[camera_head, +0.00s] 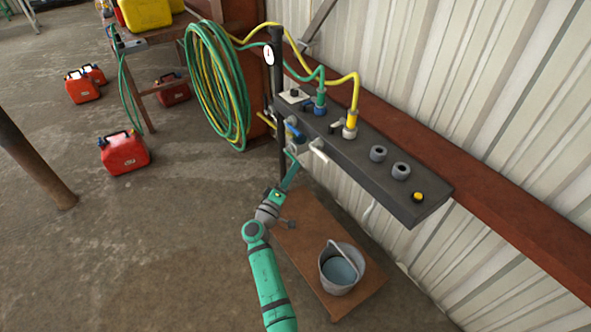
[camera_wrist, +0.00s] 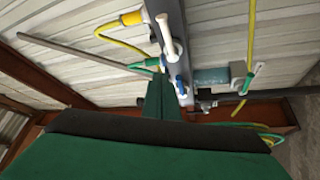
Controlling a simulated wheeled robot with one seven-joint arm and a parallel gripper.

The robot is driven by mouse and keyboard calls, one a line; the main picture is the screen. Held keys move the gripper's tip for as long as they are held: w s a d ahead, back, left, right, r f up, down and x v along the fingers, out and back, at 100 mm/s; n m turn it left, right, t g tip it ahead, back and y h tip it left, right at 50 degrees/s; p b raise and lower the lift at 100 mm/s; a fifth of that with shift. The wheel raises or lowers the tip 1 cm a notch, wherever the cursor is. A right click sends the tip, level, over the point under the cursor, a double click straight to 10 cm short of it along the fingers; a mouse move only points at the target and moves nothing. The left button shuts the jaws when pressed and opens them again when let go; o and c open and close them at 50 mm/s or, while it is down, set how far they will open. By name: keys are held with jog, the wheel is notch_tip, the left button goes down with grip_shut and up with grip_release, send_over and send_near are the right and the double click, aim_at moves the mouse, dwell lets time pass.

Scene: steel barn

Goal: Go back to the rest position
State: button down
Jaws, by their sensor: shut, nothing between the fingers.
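My gripper (camera_head: 291,168) is at the end of my teal arm, just below the left part of a dark grey wall panel (camera_head: 380,175). In the wrist view its green fingers (camera_wrist: 163,98) are together, with nothing visible between them. A blue-handled tap (camera_head: 293,130) and a pale lever (camera_head: 319,152) stick out from the panel's front, close to the fingertips. The blue handle (camera_wrist: 180,86) and the pale lever (camera_wrist: 166,34) also show in the wrist view, beyond the fingers. I cannot tell whether the fingers touch the tap.
A green hose (camera_head: 321,88) and a yellow hose (camera_head: 354,95) run to the panel. A dark post (camera_head: 278,100) carries a gauge (camera_head: 268,54). Below, a grey bucket (camera_head: 328,272) stands on a brown board (camera_head: 300,245). Red cans (camera_head: 124,153) stand left; the floor between is clear.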

jog(key=s+a+f+m+g+y, duration=0.1)
jog(key=s+a+f+y, duration=0.15)
jog(key=s+f, duration=0.6)
jog(key=s+a+f+g+y, duration=0.1)
jog(key=s+f+g+y, duration=0.15)
jog(key=s+f, duration=0.55)
jog(key=s+a+f+m+y, duration=0.1)
jog(key=s+f+y, duration=0.15)
jog(key=s, duration=0.55)
jog(key=s+a+f+m+y, duration=0.1)
jog(key=s+f, duration=0.3)
jog(key=s, duration=0.3)
jog(key=d+f+v, duration=0.1)
jog(key=v, duration=0.8)
jog(key=s+d+r+m, duration=0.2)
jog(key=s+r, duration=0.7)
jog(key=s, duration=0.1)
jog(key=s+d+r+m+y, duration=0.1)
jog(key=s+d+r+m, duration=0.2)
jog(key=s+r, duration=0.6)
jog(key=shift+s+d+r+t, duration=0.35)
jog(key=shift+r+t, duration=0.1)
jog(key=shift+r, duration=0.3)
